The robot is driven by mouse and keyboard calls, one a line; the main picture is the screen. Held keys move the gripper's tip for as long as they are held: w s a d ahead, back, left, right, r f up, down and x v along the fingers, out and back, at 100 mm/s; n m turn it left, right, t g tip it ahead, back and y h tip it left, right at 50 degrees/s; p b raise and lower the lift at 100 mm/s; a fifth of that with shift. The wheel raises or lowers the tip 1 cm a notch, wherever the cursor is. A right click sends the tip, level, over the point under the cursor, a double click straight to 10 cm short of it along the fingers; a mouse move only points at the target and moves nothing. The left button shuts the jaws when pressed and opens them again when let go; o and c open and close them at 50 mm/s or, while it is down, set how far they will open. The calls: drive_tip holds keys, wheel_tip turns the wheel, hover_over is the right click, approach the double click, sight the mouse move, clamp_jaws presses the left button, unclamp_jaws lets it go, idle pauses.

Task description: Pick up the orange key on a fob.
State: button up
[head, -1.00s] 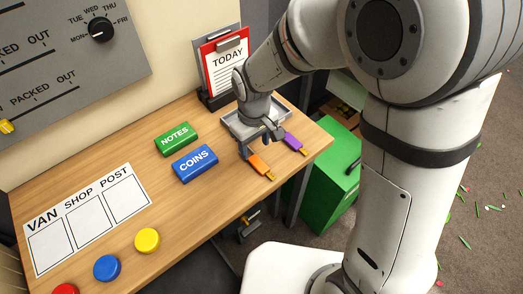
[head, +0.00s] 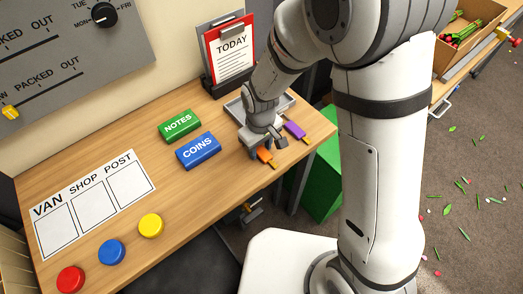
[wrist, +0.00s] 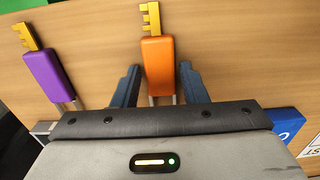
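The orange key on a fob (wrist: 158,68) lies on the wooden desk, its gold key end pointing away from my gripper in the wrist view. In the head view its orange fob (head: 264,155) shows partly below my gripper (head: 266,148). In the wrist view my gripper (wrist: 158,85) is open, with one dark finger on each side of the fob and a gap between each finger and it. I cannot tell how far the fingertips are above the desk.
A purple key on a fob (head: 295,131) lies close beside it, also in the wrist view (wrist: 50,76). A grey tray (head: 285,104) is behind. The blue COINS block (head: 198,151) and green NOTES block (head: 179,125) stand to the left. The desk's right edge is near.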

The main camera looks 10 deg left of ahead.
drive_tip(key=c, duration=0.7)
